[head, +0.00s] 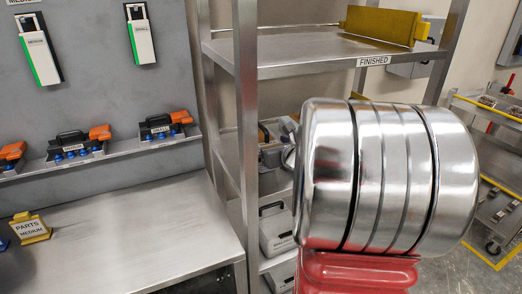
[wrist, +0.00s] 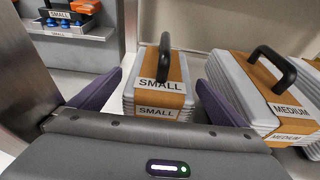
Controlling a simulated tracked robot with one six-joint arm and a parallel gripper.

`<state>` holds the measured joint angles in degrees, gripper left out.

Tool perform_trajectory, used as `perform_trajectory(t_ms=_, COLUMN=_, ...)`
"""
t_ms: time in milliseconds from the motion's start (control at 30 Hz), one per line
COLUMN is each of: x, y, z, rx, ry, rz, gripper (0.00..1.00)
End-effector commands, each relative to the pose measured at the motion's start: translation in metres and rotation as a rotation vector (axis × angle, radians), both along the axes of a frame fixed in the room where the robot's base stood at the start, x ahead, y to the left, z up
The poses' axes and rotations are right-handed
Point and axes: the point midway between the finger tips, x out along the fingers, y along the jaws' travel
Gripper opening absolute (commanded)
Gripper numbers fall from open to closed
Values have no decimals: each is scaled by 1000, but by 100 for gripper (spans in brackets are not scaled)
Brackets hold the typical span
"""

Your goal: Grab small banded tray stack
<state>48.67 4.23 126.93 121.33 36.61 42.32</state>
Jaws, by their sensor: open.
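In the wrist view the small tray stack (wrist: 144,97) is a pile of grey trays with an orange-brown band marked SMALL and a black handle on top. It stands on a light shelf. My gripper (wrist: 160,92) is open, with one purple finger on each side of the stack; I cannot tell whether they touch it. The near bottom of the stack is hidden behind the gripper body. In the head view my metal arm covers the gripper and most of the shelf.
A stack marked MEDIUM (wrist: 268,92) stands close to the right of the small one. A metal post (wrist: 30,60) rises at the left. In the head view a shelf marked FINISHED (head: 300,52) is above, and a workbench (head: 120,240) is at the left.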

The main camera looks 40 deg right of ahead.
Motion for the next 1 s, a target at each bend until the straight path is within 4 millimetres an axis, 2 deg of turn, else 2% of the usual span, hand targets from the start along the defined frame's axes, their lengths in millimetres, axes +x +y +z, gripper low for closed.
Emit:
perform_trajectory(t_ms=400, x=39, y=-11, z=-13, rx=1, ry=1, rz=1, gripper=96)
perform_trajectory(t_ms=1000, x=40, y=-12, z=-13, rx=0, ry=1, rz=0, gripper=95)
